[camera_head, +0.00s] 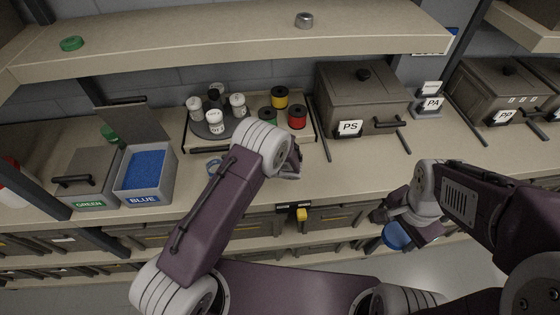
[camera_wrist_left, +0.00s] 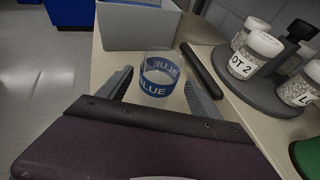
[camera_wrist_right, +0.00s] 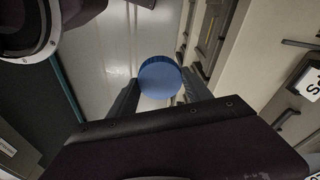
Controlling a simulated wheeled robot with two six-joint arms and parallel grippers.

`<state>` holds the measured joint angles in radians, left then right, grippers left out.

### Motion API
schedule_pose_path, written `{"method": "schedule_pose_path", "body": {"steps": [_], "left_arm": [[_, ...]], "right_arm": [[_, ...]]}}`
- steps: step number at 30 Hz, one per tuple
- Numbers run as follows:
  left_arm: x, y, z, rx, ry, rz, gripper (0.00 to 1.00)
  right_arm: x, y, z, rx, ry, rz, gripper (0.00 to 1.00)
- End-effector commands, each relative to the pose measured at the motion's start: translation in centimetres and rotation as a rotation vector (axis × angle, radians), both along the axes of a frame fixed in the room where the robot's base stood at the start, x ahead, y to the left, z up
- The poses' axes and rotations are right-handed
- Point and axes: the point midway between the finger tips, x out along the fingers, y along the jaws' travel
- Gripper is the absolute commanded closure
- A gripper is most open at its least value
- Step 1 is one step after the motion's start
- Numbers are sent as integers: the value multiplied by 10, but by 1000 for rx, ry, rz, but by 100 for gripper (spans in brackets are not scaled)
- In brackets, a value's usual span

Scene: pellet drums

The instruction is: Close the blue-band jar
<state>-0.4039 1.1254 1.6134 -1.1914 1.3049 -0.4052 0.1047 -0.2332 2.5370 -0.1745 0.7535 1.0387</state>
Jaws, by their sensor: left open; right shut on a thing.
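The blue-band jar (camera_wrist_left: 158,87) is clear, upright and lidless on the counter, with BLUE on its band. In the left wrist view it stands between the spread fingers of my open left gripper (camera_wrist_left: 158,92); I cannot tell whether they touch it. In the head view only a bit of its blue band (camera_head: 213,164) shows beside my left arm, which hides most of the left gripper. My right gripper (camera_head: 394,222) is shut on a round blue lid (camera_head: 397,237), held out in front of the counter edge. The lid (camera_wrist_right: 160,78) also shows in the right wrist view.
The grey BLUE bin (camera_head: 149,199) with blue pellets stands left of the jar. A tray with a carousel of white-lidded jars (camera_head: 214,118) and coloured spools (camera_head: 297,117) lies behind. The PS bin (camera_head: 360,100) is to the right. The counter before it is clear.

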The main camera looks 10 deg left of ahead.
Motion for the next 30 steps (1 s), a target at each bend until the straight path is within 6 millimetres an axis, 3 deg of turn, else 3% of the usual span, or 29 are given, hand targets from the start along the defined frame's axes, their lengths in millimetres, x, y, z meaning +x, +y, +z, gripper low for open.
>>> {"method": "schedule_pose_path", "body": {"steps": [13, 22, 30], "left_arm": [[1, 11, -4, -1, 1, 1, 26], [7, 50, -24, 0, 1, 3, 26], [9, 54, -28, -1, -1, 0, 26]], "right_arm": [[0, 0, 5, 0, 0, 0, 80], [0, 0, 25, 0, 0, 0, 80], [0, 0, 25, 0, 0, 0, 80]]}}
